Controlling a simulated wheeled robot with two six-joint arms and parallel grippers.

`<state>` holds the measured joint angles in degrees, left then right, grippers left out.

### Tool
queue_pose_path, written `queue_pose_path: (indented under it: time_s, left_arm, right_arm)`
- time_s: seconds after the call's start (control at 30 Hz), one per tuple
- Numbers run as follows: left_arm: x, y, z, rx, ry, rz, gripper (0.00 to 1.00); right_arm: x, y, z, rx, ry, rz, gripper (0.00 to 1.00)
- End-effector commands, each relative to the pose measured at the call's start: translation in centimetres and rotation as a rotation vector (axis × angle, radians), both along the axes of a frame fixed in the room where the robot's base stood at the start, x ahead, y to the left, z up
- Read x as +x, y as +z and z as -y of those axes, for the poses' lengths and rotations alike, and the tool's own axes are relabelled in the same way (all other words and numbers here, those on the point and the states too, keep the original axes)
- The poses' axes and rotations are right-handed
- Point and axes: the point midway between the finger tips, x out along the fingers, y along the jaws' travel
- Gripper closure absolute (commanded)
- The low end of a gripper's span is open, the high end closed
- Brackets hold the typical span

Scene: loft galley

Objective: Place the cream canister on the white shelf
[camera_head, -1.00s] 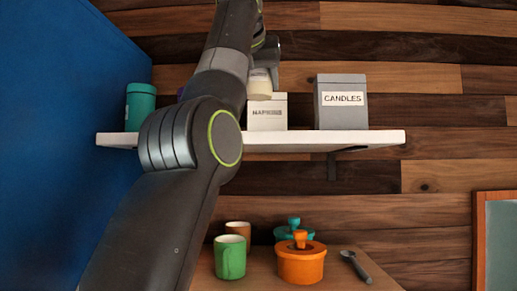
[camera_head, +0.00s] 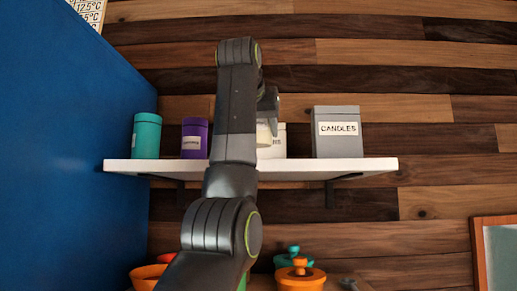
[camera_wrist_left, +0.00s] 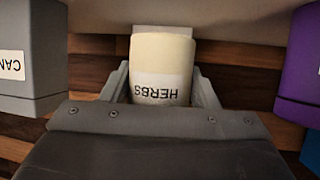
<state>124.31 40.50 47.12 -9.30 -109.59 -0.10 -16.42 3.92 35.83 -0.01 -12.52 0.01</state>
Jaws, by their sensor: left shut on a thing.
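The cream canister (camera_wrist_left: 163,65) carries a HERBS label, which reads upside down in the left wrist view. My left gripper (camera_wrist_left: 160,88) is shut on it, with one finger on each side. In the head view the canister (camera_head: 263,133) shows only partly beside my left arm, in front of the white napkins box (camera_head: 277,143). My left gripper (camera_head: 267,112) is mostly hidden there by the arm. The white shelf (camera_head: 340,167) runs along the wall below the canister. I cannot tell whether the canister's base touches it. My right gripper is not in view.
On the shelf stand a teal canister (camera_head: 146,135), a purple canister (camera_head: 194,138) and a grey CANDLES box (camera_head: 337,132). A blue wall panel (camera_head: 90,130) borders the left. An orange lidded pot (camera_head: 300,276) and other kitchenware sit below. The shelf's right end is bare.

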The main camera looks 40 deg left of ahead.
Motion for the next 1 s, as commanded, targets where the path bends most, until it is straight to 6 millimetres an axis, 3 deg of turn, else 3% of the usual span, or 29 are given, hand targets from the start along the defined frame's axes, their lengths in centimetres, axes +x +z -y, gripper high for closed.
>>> queue_pose_path:
  time_s: [0.3, 0.9, 0.93, 1.0]
  left_arm:
    - [0.0, -2.7, -0.1, 0.0, 0.004, 0.001, 0.74]
    - [0.0, -4.3, 0.0, 0.001, 0.001, 0.001, 0.74]
    - [0.0, -4.3, 0.0, 0.0, 0.001, 0.0, 0.44]
    - [0.0, -4.2, 0.0, 0.0, 0.001, -0.001, 0.35]
  right_arm:
    - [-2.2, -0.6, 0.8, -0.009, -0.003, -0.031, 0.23]
    - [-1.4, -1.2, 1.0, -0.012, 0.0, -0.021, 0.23]
    - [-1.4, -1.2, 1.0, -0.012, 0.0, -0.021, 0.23]
    - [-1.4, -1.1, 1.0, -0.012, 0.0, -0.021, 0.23]
